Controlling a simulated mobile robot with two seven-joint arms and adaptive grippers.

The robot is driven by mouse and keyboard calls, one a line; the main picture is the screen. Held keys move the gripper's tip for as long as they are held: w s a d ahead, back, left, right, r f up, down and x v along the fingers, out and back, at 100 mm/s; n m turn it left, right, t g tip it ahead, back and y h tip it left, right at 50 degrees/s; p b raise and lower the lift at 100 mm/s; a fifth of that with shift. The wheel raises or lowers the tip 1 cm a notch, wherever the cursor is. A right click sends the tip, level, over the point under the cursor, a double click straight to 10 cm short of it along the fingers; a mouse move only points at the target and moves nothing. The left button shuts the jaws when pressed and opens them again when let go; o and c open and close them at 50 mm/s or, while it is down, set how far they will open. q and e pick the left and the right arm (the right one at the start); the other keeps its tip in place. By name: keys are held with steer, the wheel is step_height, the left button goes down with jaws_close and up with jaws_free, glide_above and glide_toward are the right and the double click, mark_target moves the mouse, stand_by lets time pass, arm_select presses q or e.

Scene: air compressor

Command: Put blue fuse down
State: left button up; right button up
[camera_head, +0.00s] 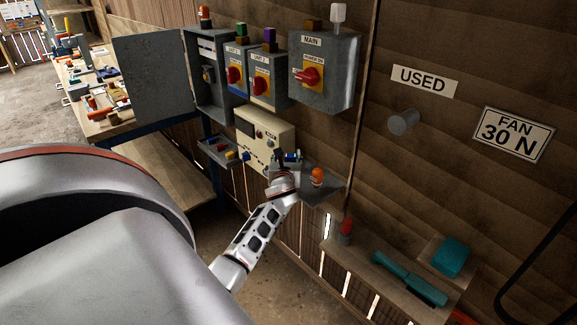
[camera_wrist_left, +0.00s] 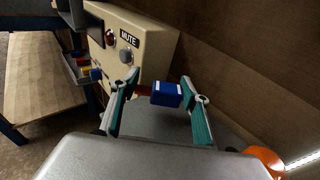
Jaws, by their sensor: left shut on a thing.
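The blue fuse (camera_wrist_left: 166,94) shows in the left wrist view between the two teal-padded fingers of my left gripper (camera_wrist_left: 160,108). A short dark reddish end of it points toward the left finger. The gripper is shut on the fuse. In the head view my left gripper (camera_head: 287,160) is in front of the cream MUTE box, above the small grey shelf (camera_head: 328,189); the blue fuse (camera_head: 292,156) is small and partly hidden there. Whether the fuse touches any surface cannot be told. My right gripper is not in view.
A cream box with a MUTE label (camera_head: 262,130) is on the wall. Left of it is a grey tray (camera_head: 207,149) with coloured pieces. An orange lamp-like object (camera_head: 317,175) stands on the grey shelf. Switch boxes (camera_head: 326,70) hang above. A wooden ledge (camera_head: 345,258) lies lower right.

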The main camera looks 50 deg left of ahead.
arm_select(q)
step_height(320, 180, down, 4)
steer(key=shift+r+b, duration=0.25)
steer(key=shift+b, duration=0.4)
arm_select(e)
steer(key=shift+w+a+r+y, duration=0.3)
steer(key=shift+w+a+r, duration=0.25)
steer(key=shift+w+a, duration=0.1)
arm_select(q)
steer(key=shift+f, duration=0.15)
steer(key=o, duration=1.2)
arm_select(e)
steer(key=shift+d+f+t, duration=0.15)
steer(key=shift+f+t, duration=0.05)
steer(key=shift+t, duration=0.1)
